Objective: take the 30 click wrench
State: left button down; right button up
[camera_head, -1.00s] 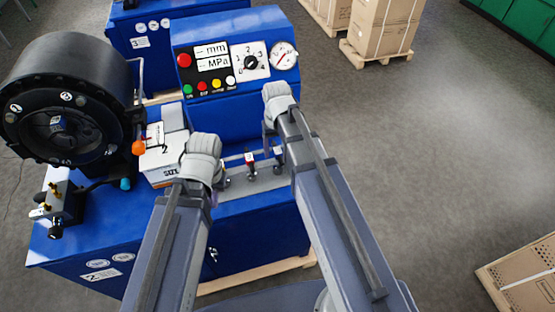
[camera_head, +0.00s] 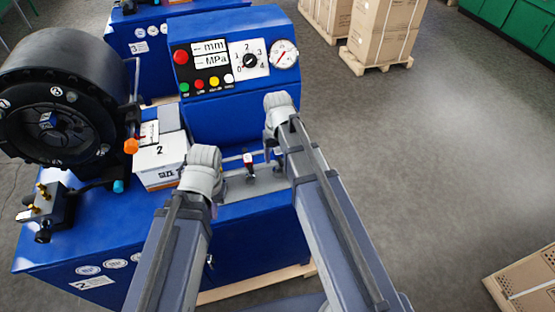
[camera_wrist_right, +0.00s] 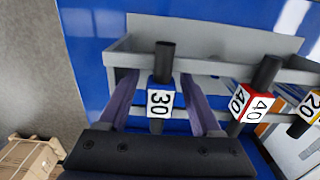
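The 30 click wrench (camera_wrist_right: 161,100) stands upright in the grey rack (camera_wrist_right: 230,33), with a dark handle and a blue tag with a white "30" label. My right gripper (camera_wrist_right: 157,75) is open around it, one finger on each side with a gap visible on both sides. The head view shows my right gripper (camera_head: 270,142) at the rack's right end, where it hides the 30 wrench. The red-tagged 40 wrench (camera_wrist_right: 256,94) stands beside it, also seen in the head view (camera_head: 249,163). My left gripper (camera_head: 202,172) is by the rack's left end; its fingers are hidden.
The 20 wrench (camera_wrist_right: 307,111) has a yellow tag and stands past the 40. A white box (camera_head: 160,165) marked 2 is left of my left gripper. The control panel (camera_head: 233,62) rises behind the rack, and the black crimper head (camera_head: 55,95) is at left.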

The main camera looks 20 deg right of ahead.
grip_shut()
dwell(0.3)
dwell(0.3)
